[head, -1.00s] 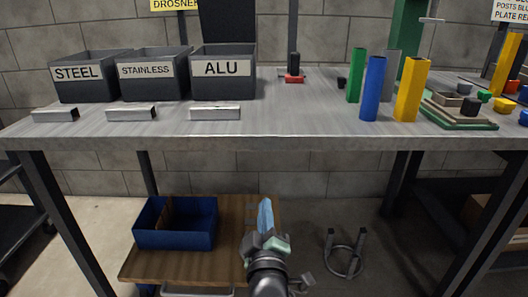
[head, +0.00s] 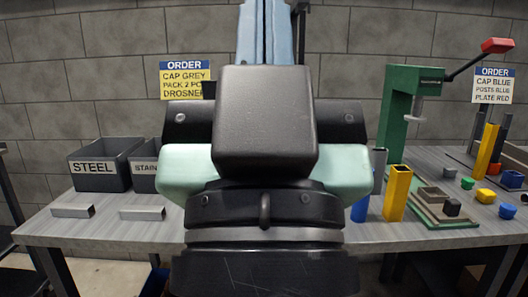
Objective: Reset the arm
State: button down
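The arm hides the middle of the workbench (head: 95,234) and most of the ALU bin.
The STEEL bin (head: 101,166), STAINLESS bin (head: 146,175) and metal tubes (head: 73,211) are at left. Yellow post (head: 397,194), green press (head: 408,110), plate stack (head: 440,208) and small coloured caps are at right. Order signs (head: 187,80) (head: 494,86) hang behind.

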notch_tip(320, 180, up, 31)
jog(key=p, duration=2.9)
